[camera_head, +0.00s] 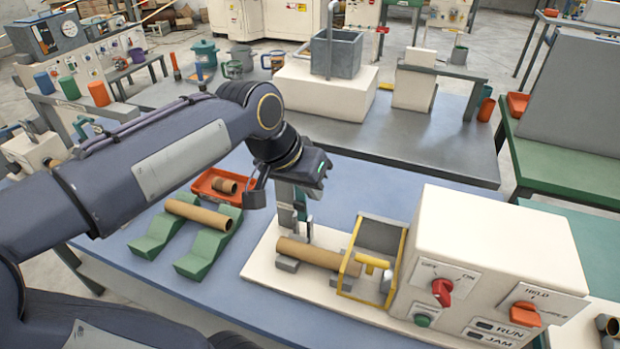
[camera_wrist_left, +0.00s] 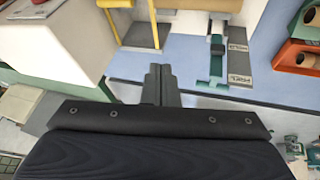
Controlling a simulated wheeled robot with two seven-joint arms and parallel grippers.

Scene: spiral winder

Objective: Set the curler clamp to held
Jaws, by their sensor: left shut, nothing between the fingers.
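My left gripper (camera_head: 286,200) points down over the winder's cream base (camera_head: 262,262). In the left wrist view its fingers (camera_wrist_left: 160,84) are shut together and empty. What looks like the curler clamp is a green strip with a dark block (camera_wrist_left: 216,45), to the right of the fingers and apart from them. Beside it are two grey label plates, one nearer the fingers' root (camera_wrist_left: 237,80) and one farther up (camera_wrist_left: 238,46); their words are too small to read surely. In the head view the clamp is mostly hidden behind the gripper. My right gripper is not in view.
A brown tube (camera_head: 312,252) lies on the base beside a yellow-framed guard (camera_head: 352,262). The cream control box (camera_head: 490,245) with red and orange knobs stands right. Green cradles (camera_head: 200,258) hold another tube; an orange tray (camera_head: 207,183) sits behind.

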